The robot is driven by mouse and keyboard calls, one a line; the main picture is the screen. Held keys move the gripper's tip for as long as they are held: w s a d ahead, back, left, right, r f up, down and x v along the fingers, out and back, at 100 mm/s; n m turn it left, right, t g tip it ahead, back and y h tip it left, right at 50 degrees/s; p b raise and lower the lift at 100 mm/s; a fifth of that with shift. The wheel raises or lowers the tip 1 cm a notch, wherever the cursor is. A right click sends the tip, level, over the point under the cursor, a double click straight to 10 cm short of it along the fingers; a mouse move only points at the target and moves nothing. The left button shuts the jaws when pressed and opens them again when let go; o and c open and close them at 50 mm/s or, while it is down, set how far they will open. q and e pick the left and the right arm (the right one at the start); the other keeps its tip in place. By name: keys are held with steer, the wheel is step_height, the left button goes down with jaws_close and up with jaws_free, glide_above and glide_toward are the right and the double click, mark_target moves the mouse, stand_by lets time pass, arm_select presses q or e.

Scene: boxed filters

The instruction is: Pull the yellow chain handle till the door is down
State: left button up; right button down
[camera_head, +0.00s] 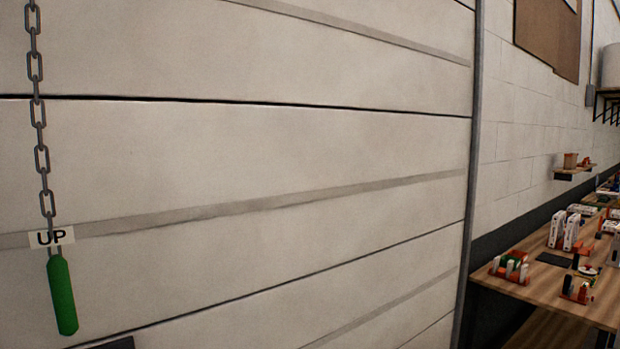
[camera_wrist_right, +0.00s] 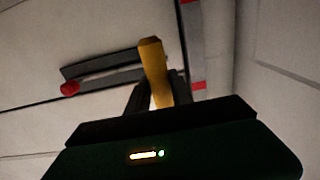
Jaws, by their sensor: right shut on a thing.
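The yellow handle (camera_wrist_right: 153,62) shows in the right wrist view, standing up between the fingers of my right gripper (camera_wrist_right: 165,98). My right gripper is shut on it. The handle's lower part is hidden by the gripper, and its chain cannot be made out. The pale panelled door (camera_head: 270,160) fills most of the head view. A green handle (camera_head: 62,296) hangs at the left on a grey chain (camera_head: 41,158) with an "UP" label (camera_head: 51,238). Neither gripper shows in the head view, and my left gripper is in no view.
A grey vertical rail (camera_head: 470,170) edges the door. To its right, a wooden table (camera_head: 545,262) with boxes and small items stands along the block wall. A small shelf (camera_head: 574,172) is above it. Grey bars with red ends (camera_wrist_right: 69,88) lie behind the yellow handle in the wrist view.

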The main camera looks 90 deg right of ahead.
steer(key=shift+a, duration=0.1)
stand_by(0.7)
step_height(320, 180, up, 24)
steer(key=p, duration=2.1)
step_height(320, 180, down, 14)
steer(key=b, duration=1.1)
steer(key=shift+r, duration=0.35)
